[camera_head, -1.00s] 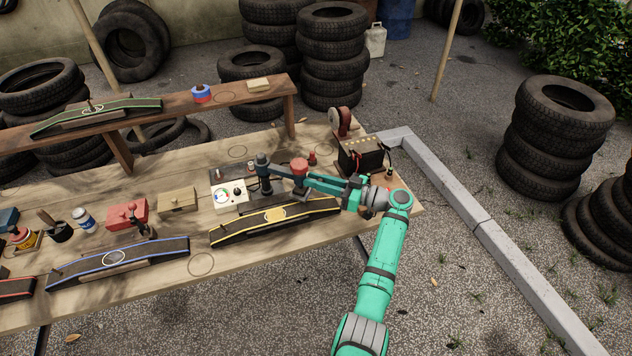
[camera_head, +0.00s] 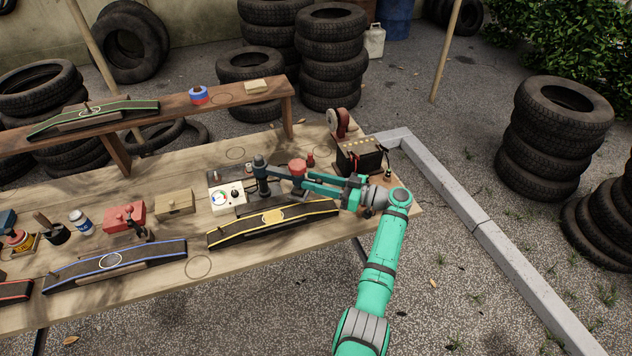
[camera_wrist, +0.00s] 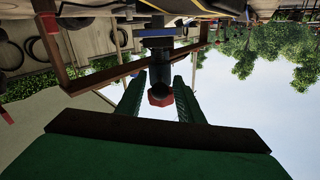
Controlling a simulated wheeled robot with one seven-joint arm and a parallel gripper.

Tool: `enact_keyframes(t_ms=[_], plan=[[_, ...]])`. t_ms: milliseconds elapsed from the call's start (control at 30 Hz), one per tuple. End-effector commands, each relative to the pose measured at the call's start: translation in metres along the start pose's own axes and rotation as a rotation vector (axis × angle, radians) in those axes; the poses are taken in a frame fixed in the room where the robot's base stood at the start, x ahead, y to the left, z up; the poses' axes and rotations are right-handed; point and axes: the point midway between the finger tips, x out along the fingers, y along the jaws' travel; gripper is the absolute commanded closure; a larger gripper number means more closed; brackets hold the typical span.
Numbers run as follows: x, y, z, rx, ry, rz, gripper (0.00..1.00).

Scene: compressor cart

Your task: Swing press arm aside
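The press has a dark upright post (camera_head: 261,172) beside a white gauge box. Its dark press arm (camera_head: 281,173) reaches right from the post and ends in a red knob (camera_head: 298,166). My gripper (camera_head: 305,183) comes in from the right, at the knob end of the press arm. In the wrist view, my two green fingers (camera_wrist: 158,82) are spread apart. The red knob (camera_wrist: 160,97) shows between them with a gap on each side, and the dark post (camera_wrist: 160,62) is beyond it. I cannot tell whether a finger touches the press arm.
A black-and-yellow ramp (camera_head: 273,220) lies close in front of the press. The gauge box (camera_head: 228,196) is left of the post. A raised shelf (camera_head: 230,102) runs along the back.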

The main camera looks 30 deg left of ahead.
Motion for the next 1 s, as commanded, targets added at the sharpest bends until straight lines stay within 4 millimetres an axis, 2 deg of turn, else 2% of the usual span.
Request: enact_keyframes(t_ms=[167,500,633,800,1000], plan=[[-0.014,0.001,-0.001,-0.001,0.001,0.002,0.66],[-0.077,0.002,-0.001,0.0,0.001,0.005,0.66],[-0.095,0.001,0.0,0.001,0.001,0.005,0.66],[-0.107,0.001,0.0,0.001,0.001,0.004,0.66],[-0.11,0.001,0.0,0.001,0.0,0.002,0.66]])
